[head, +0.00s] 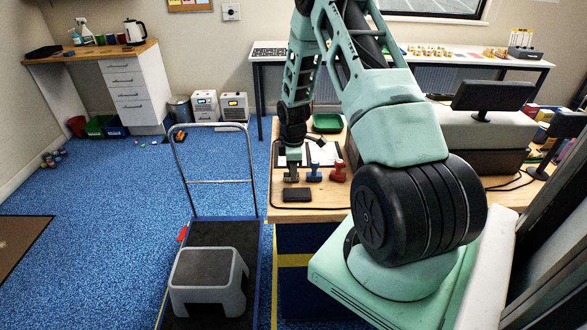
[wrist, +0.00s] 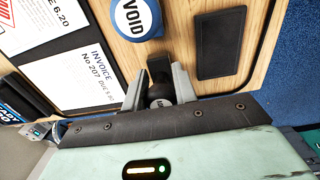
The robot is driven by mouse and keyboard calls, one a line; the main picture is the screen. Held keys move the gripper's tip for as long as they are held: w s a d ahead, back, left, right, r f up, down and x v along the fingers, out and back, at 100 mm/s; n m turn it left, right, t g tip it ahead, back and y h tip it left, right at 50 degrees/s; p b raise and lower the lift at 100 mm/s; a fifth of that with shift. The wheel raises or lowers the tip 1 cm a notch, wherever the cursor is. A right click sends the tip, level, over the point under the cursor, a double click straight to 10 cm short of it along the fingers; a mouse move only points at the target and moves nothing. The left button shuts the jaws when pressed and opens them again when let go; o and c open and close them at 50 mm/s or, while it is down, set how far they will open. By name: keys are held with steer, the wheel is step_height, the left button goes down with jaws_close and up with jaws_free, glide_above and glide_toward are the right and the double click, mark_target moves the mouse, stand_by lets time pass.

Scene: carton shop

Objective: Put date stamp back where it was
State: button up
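A dark stamp with a round grey knob (wrist: 160,103) is between the fingers of my gripper (wrist: 160,88), which look closed on its handle with little or no gap. The label on its knob is too small to read. In the head view my gripper (head: 292,167) is low over the left part of the wooden desk (head: 325,207). Whether the stamp touches the desk I cannot tell. A blue stamp (head: 314,173), marked VOID in the wrist view (wrist: 138,18), stands to its right in the head view. A red stamp (head: 338,172) stands farther right.
A black pad (head: 297,195) lies near the desk's front edge, close to the stamp. An invoice sheet (wrist: 78,82) on a dark board lies on the other side. A green tray (head: 327,123) is behind. A hand trolley carrying a grey step stool (head: 208,280) stands left of the desk.

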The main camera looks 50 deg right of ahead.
steer(key=o, duration=0.4)
